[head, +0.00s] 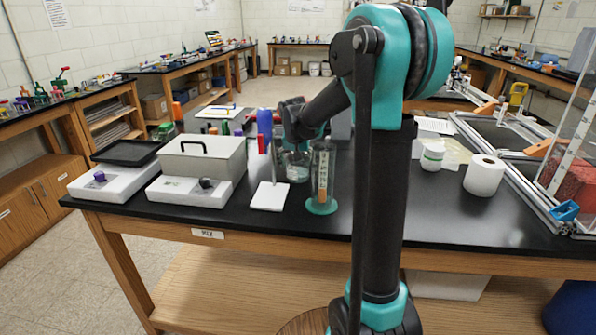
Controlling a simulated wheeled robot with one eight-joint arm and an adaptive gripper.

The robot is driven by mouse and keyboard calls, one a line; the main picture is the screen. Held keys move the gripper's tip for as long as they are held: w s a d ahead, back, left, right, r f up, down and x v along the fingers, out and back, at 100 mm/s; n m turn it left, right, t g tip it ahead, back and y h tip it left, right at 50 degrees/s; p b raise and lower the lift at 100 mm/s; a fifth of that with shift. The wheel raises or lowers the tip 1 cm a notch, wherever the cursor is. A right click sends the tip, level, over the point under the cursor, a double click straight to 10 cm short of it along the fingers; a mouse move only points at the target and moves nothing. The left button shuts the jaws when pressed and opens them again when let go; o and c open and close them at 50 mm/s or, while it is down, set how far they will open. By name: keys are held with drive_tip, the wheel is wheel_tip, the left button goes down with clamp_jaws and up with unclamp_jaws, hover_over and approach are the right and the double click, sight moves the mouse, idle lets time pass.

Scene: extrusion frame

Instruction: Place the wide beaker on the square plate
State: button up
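The wide beaker (297,171) is a clear glass vessel on the black bench, right of and slightly behind the square plate. The square plate (269,196) is white, bare and lies flat near the bench's front edge. My gripper (297,148) points down at the beaker's top. Its fingers are small and dark here, so I cannot tell whether they grip the beaker or are only around or above it. I also cannot tell whether the beaker touches the bench.
A tall clear cylinder with a green base (322,182) stands close to the right of the beaker. A grey box-like device (203,158) and a white scale (118,180) stand left. A paper roll (484,176) and white jar (432,157) stand right.

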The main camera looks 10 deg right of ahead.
drive_tip(key=shift+c, duration=1.1)
drive_tip(key=shift+r, duration=9.95)
drive_tip(key=shift+c, duration=0.2)
drive_tip(key=shift+d, duration=0.1)
